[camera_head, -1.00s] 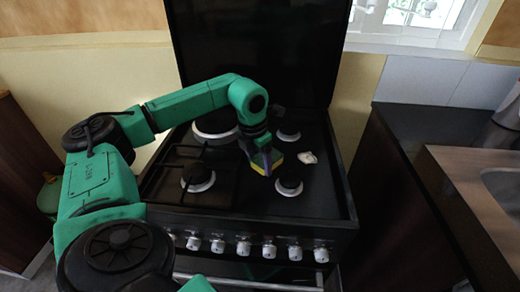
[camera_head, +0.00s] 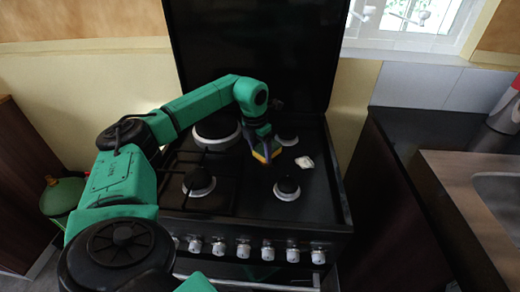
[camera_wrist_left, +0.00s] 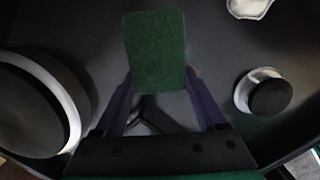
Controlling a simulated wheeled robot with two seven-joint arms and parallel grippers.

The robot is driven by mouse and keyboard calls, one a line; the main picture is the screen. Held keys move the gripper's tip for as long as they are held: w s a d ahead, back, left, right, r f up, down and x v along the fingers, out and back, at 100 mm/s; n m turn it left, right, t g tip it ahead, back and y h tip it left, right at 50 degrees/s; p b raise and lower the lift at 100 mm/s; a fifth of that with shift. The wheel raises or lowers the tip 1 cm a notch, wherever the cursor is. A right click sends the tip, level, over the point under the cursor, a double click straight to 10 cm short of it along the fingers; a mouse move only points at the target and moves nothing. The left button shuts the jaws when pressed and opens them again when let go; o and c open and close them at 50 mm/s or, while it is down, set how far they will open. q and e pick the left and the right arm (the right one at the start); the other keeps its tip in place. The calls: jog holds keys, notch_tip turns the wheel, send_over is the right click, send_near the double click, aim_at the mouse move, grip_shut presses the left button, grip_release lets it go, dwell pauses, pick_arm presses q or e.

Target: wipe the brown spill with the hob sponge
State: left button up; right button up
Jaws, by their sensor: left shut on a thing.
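The hob sponge (camera_head: 266,153), yellow with a green pad, is held in my left gripper (camera_head: 268,150) over the middle of the black hob (camera_head: 240,197). In the left wrist view, the green face of the sponge (camera_wrist_left: 155,48) sits between the two purple fingers of my left gripper (camera_wrist_left: 160,76), which are shut on it. I cannot tell whether the sponge touches the hob surface. I do not make out the brown spill in either view; the sponge or arm may hide it. My right gripper is not in view.
A small whitish thing (camera_head: 305,162) lies on the hob right of the sponge. Burners surround it, including the front right one (camera_head: 287,189) and the large back left one (camera_head: 216,133). A black pan support (camera_head: 232,180) covers the left side. The raised lid (camera_head: 255,50) stands behind.

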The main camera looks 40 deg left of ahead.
pick_arm(q)
notch_tip(320, 180, up, 6)
jog(key=p, duration=0.6)
notch_tip(320, 180, up, 3)
jog(key=p, duration=0.3)
jog(key=shift+r, duration=0.1)
